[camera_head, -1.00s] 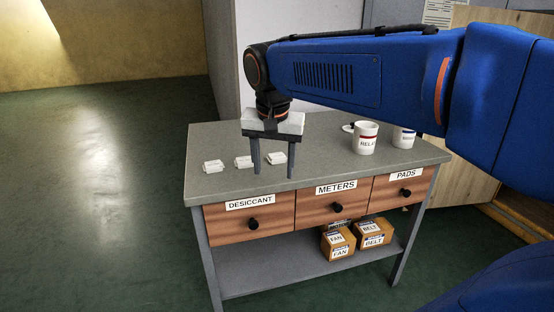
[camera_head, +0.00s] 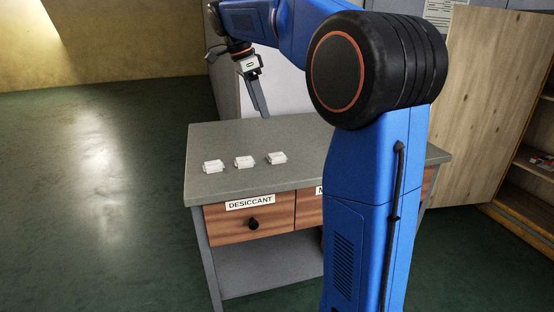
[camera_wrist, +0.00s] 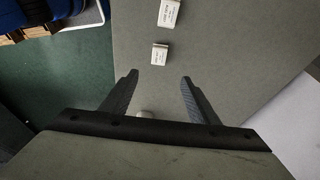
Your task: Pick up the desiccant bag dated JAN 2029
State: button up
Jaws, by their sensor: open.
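Three small white desiccant bags lie in a row on the grey tabletop: the left bag (camera_head: 213,166), the middle bag (camera_head: 244,162) and the right bag (camera_head: 277,158). Their dates are too small to read. In the wrist view, one bag (camera_wrist: 160,54) lies beyond the fingertips and another (camera_wrist: 169,13) is farther off at the top edge. A small part of a pale thing (camera_wrist: 146,113) shows between the fingers, mostly hidden by the gripper's body. My gripper (camera_head: 266,114) is open and empty, raised above the table's back edge, apart from the bags. It also shows in the wrist view (camera_wrist: 158,75).
The grey table (camera_head: 225,190) has a drawer labelled DESICCANT (camera_head: 252,222). My arm hides the right part of the table. An open wooden cabinet (camera_head: 520,190) stands at the right. Free floor lies at the left.

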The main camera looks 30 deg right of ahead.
aim_at(277, 155)
jog(key=x, duration=1.6)
jog(key=shift+s+f, duration=0.15)
jog(key=shift+f, duration=0.25)
jog(key=shift+c, duration=0.3)
jog(key=c, duration=1.1)
